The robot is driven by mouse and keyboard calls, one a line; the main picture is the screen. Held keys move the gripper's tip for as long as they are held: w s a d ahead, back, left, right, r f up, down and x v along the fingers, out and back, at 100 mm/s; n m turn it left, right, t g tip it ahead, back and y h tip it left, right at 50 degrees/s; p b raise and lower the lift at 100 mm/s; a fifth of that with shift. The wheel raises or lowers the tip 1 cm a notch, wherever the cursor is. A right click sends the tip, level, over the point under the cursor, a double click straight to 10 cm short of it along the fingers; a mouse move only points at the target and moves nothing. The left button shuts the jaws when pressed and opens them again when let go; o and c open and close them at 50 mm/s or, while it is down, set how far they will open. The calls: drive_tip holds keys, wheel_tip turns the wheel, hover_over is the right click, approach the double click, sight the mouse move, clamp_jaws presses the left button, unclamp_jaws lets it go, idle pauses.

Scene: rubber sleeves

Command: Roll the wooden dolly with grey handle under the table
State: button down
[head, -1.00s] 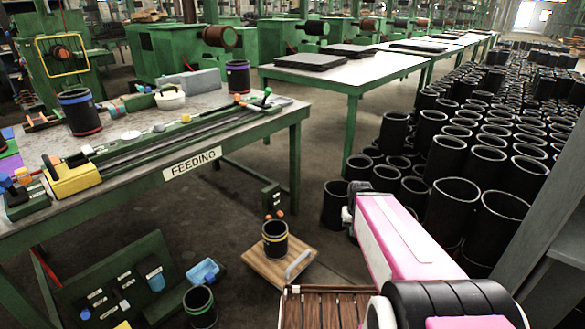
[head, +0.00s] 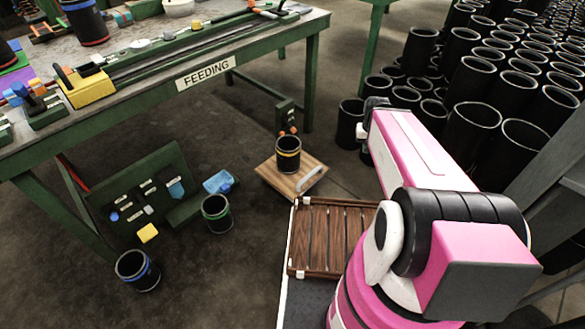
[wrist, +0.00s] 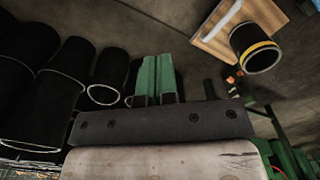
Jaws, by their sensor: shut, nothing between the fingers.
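The wooden dolly (head: 267,179) stands on the floor in front of the table's right end, out from under the tabletop. Its pale grey handle (head: 312,179) is on its right side. A black sleeve with a yellow band (head: 288,155) stands upright on it. The green table (head: 250,48) bears a FEEDING sign. In the wrist view my gripper (wrist: 155,78) is shut and empty, its green fingers together. The dolly (wrist: 212,42) shows at upper right there, apart from the fingers. In the head view my arm hides the gripper.
A green slanted rack (head: 140,195) stands under the table at left. A green-banded sleeve (head: 216,213), a blue-banded sleeve (head: 138,270) and a light blue item (head: 219,181) are on the floor. A small green post (head: 286,116) stands behind the dolly. Many black sleeves (head: 475,120) crowd the right.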

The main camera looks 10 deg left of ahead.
idle(0.4)
drive_tip(key=c, duration=1.6)
unclamp_jaws()
drive_tip(key=o, duration=0.7)
drive_tip(key=w+f, duration=0.1)
drive_tip(key=w+a+f, duration=0.1)
drive_tip(key=shift+w+a+m, duration=0.2)
drive_tip(key=shift+w+m, duration=0.1)
drive_tip(key=shift+w, duration=0.1)
drive_tip(key=w+a+f+m+h, duration=0.1)
drive_tip(key=w+a+f+m, duration=0.1)
drive_tip(key=w+a+f, duration=0.45)
drive_tip(key=w+a+f+m+g, duration=0.1)
drive_tip(key=w+a+f+m, duration=0.25)
drive_tip(key=a+f, duration=0.55)
drive_tip(key=w+a+f+m+h, duration=0.1)
drive_tip(key=w+a+f+m, duration=0.1)
drive_tip(key=w+a+f, duration=0.6)
drive_tip(key=shift+n, duration=0.25)
drive_tip(key=s+d+f, duration=0.1)
drive_tip(key=f, duration=0.3)
drive_tip(key=s+d+f, duration=0.1)
drive_tip(key=d+f, duration=0.1)
drive_tip(key=f, duration=0.2)
drive_tip(key=s+d+f, duration=0.1)
drive_tip(key=f, duration=0.3)
drive_tip(key=shift+d+f, duration=0.2)
drive_tip(key=shift+d, duration=0.1)
clamp_jaws()
